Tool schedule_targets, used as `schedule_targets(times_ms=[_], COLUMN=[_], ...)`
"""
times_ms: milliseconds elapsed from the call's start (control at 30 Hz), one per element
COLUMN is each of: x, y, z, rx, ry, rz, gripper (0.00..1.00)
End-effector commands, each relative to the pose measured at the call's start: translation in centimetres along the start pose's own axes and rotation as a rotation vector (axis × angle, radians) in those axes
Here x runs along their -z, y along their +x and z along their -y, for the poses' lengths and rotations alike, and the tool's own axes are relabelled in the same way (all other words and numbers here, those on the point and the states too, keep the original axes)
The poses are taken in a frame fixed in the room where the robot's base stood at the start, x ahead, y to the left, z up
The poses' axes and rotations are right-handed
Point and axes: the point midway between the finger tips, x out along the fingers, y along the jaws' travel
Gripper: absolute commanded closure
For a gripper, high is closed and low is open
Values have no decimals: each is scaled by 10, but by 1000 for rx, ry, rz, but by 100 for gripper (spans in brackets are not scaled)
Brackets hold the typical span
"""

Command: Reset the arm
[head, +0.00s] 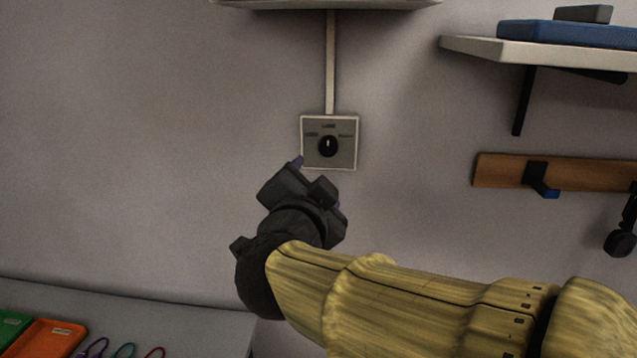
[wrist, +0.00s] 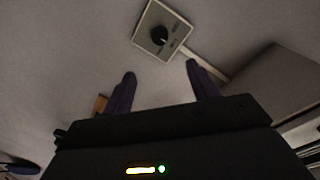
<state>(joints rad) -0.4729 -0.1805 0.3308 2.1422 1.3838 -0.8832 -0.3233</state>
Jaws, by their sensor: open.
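My gripper (head: 318,182) is at the end of my yellow arm, raised in front of the wall just below a wall switch plate. In the wrist view, my gripper (wrist: 160,82) shows two dark purple fingers spread apart with nothing between them. The switch plate (head: 345,158) is grey with a round black knob (head: 328,146) whose white mark points about straight up. The plate (wrist: 150,48) also shows in the wrist view, beyond and between the fingertips. I cannot tell whether a finger touches the plate.
A table (head: 190,318) at lower left bears a green bin (head: 12,328), an orange bin (head: 50,338) and several coloured cable loops. At right are a shelf (head: 470,45) with a blue case (head: 570,33) and a wooden hook rail (head: 500,171). A conduit (head: 330,60) runs up from the plate.

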Motion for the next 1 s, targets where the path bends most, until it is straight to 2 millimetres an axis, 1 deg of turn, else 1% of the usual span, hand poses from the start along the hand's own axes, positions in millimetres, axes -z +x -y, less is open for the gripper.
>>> schedule_targets(times_ms=[167, 267, 367, 467, 567, 600, 667, 700, 767, 800, 867, 900, 967, 1000], x=[-1, -5, -15, -30, -46, -52, -61, -66, -72, -76, -79, -79, -79, -78], y=[5, 16, 33, 48, 56, 57, 56, 53, 46, 38, 25, 14, -5, -18], z=[-2, -8, -24, -50, -87, -104, -132, -151, -182, -203, -236, -257, -288, -305], rx=[5, 23, 44, 50, 30, 14, -17, -41, -86, -120, -176, -218, -282, -322], ry=[-15, -62, -145, -250, -352, -390, -446, -480, -529, -559, -600, -625, -657, -676], rz=[10, 43, 112, 218, 348, 404, 492, 554, 651, 718, 819, 888, 991, 1050], gripper=[42, 42, 42, 42, 42, 42, 42, 42, 42, 42, 42, 42, 42, 42])
